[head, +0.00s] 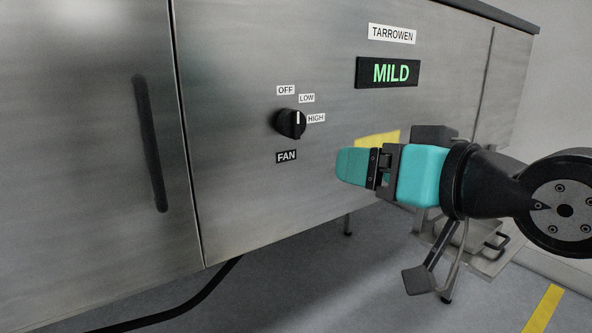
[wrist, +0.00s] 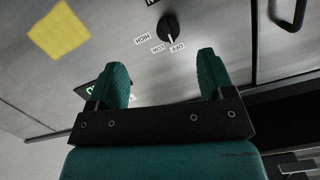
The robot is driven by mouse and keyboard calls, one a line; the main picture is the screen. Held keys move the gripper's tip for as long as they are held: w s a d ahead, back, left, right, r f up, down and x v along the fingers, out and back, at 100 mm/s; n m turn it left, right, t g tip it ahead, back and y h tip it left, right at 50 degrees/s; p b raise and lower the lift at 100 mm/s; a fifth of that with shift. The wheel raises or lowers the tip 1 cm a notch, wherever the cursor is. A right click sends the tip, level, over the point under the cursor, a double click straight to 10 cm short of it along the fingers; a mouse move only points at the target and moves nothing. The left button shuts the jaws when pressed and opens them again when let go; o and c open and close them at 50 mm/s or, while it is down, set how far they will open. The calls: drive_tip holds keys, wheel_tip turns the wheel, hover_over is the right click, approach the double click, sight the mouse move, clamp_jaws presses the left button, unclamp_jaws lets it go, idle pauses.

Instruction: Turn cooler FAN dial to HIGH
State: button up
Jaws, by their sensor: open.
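The black FAN dial (head: 291,123) sits on the steel cooler front, with OFF, LOW and HIGH labels around its upper right. Its white mark points roughly up, and in the wrist view the dial (wrist: 168,27) has its mark toward OFF. My gripper (head: 352,166) has teal fingers and is to the right of and below the dial in the head view, apart from it. In the wrist view my gripper (wrist: 162,68) is open and empty, with the dial beyond the gap between the fingertips.
A display (head: 388,73) reads MILD in green under a TARROWEN label (head: 392,33). A black door handle (head: 150,143) is left of the dial. A yellow patch (head: 378,140) is on the cooler front, partly behind my gripper. The panel around the dial is clear.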

drive_tip(key=t, duration=0.2)
drive_tip(key=p, duration=1.5)
approach(294, 129)
drive_tip(key=w, duration=0.1)
drive_tip(key=shift+y, duration=0.4)
drive_tip(key=p+x, duration=0.7)
drive_tip(key=shift+w+a+r, duration=0.2)
drive_tip(key=shift+w+a, duration=0.05)
drive_tip(key=shift+w, duration=0.05)
drive_tip(key=shift+w+a+f+p, duration=0.3)
drive_tip(key=shift+w+a+p, duration=0.25)
drive_tip(key=shift+p, duration=0.25)
drive_tip(key=shift+d, duration=0.15)
drive_tip(key=c, duration=0.9)
